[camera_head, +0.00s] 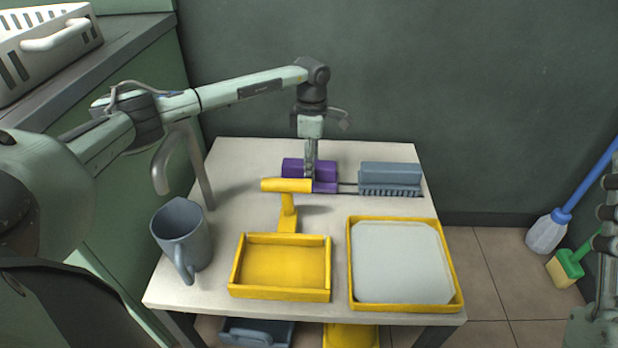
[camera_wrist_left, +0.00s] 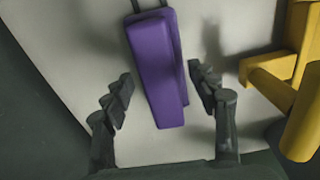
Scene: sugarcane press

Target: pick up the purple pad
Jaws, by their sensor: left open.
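The purple pad (camera_head: 293,166) lies on the pale table (camera_head: 240,155) near its back edge. Two thin rods run from it toward a grey ridged block (camera_head: 390,178) on its right. My left gripper (camera_head: 311,172) points down at the pad and hides part of it. In the left wrist view the pad (camera_wrist_left: 158,70) lies between the two open fingers of the left gripper (camera_wrist_left: 161,80). A gap shows on each side; the fingers do not appear to touch it. Part of my right arm shows at the right edge, without a clear view of its gripper.
A yellow T-shaped piece (camera_head: 287,187) stands just in front of the pad, close to my left gripper. A grey mug (camera_head: 182,237), a yellow tray (camera_head: 280,294) and a yellow-framed pale board (camera_head: 400,262) occupy the front. A green wall is close behind the table.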

